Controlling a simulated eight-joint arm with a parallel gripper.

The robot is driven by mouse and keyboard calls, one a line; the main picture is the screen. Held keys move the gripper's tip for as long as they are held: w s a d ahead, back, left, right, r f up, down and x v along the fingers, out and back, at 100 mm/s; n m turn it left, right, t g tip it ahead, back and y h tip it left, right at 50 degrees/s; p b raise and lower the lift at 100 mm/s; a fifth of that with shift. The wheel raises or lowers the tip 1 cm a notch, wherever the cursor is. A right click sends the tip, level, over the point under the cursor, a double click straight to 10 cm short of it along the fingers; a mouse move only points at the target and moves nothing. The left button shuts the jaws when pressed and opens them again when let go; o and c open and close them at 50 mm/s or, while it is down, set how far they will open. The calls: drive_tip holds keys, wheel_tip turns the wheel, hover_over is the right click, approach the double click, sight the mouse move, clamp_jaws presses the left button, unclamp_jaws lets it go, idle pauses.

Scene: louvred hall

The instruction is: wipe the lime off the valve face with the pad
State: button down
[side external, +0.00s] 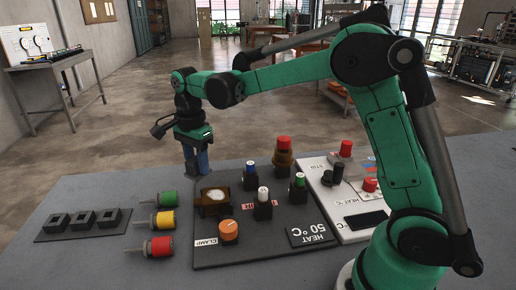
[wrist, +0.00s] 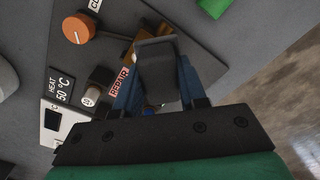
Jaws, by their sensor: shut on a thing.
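The valve (side external: 206,209) is a brown block on the dark panel, with a pale whitish patch of lime (side external: 215,195) on its top face. My gripper (side external: 197,170) has blue fingers and is just behind the valve in the side view. In the wrist view my gripper (wrist: 155,90) is shut on a dark grey pad (wrist: 157,68). I cannot tell whether the pad touches anything. The pad is not clear in the side view.
The dark panel (side external: 262,240) carries an orange knob (side external: 229,231) and several small buttons. A black strip with square sockets (side external: 83,222) lies further left. A white control panel (side external: 345,225) is on the right.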

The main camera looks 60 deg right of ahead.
sight(209, 174)
drive_tip(key=shift+f, duration=1.95)
wheel_tip(209, 174, down, 2)
drive_tip(key=shift+f, duration=0.15)
drive_tip(key=shift+s+d+r, duration=0.35)
drive_tip(key=shift+s+d, duration=0.45)
drive_tip(key=shift+s+d+f, duration=0.1)
drive_tip(key=shift+s+d, duration=0.95)
drive_tip(key=shift+d, duration=0.05)
drive_tip(key=shift+w+a+f, duration=0.1)
drive_tip(key=shift+w+a, duration=1.75)
drive_tip(key=shift+a, duration=0.1)
drive_tip(key=shift+r, duration=3.95)
